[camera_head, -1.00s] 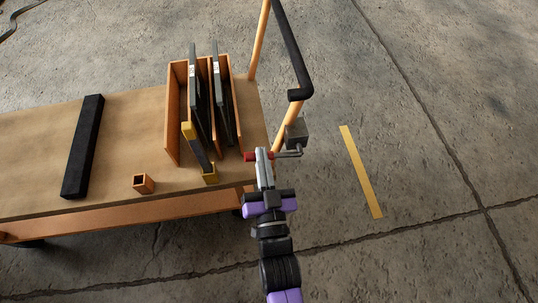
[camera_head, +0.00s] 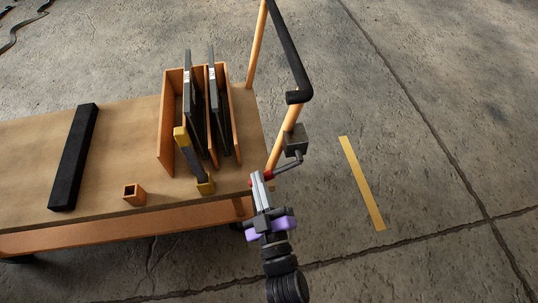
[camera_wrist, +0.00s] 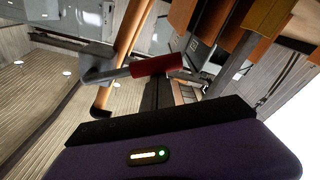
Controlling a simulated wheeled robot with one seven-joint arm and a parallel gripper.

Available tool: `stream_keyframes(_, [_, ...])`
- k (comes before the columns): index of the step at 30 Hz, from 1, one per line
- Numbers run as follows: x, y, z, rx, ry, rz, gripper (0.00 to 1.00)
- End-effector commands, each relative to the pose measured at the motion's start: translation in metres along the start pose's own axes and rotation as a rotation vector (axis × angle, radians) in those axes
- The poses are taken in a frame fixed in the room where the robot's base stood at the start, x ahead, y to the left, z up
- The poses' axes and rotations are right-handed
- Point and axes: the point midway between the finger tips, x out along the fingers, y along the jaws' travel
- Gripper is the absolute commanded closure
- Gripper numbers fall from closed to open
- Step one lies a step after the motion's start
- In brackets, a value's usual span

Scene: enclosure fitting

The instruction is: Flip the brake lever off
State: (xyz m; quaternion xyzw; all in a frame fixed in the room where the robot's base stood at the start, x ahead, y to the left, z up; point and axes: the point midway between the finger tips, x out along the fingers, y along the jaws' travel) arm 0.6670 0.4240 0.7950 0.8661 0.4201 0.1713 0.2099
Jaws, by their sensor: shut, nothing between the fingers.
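The brake lever is a bent grey rod (camera_head: 287,165) with a red grip (camera_head: 268,175), mounted on a grey box (camera_head: 296,138) on the cart's orange handle post. The rod slopes down and left from the box. My gripper (camera_head: 257,177) is shut and empty, its fingers across the red grip, with red showing on both sides of them. In the wrist view the red grip (camera_wrist: 157,65) lies across the tips of my dark fingers (camera_wrist: 156,88), close to or touching them; I cannot tell which. The grey rod (camera_wrist: 104,75) runs left from the grip.
The wooden cart deck (camera_head: 110,165) carries an orange rack (camera_head: 167,125) with dark panels, a yellow-ended grey piece (camera_head: 192,160), a small orange square tube (camera_head: 134,194) and a black bar (camera_head: 75,155). Floor right of the cart is clear, with a yellow strip (camera_head: 361,182).

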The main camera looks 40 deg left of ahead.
Motion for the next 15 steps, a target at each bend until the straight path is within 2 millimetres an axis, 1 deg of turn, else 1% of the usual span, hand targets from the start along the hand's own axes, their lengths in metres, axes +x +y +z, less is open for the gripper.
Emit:
stream_keyframes(6, [-0.0007,-0.0004,0.0049,-0.032,-0.003,-0.004,1.00])
stream_keyframes(15, [-0.0014,-0.0003,0.0078,-0.035,-0.009,-0.004,1.00])
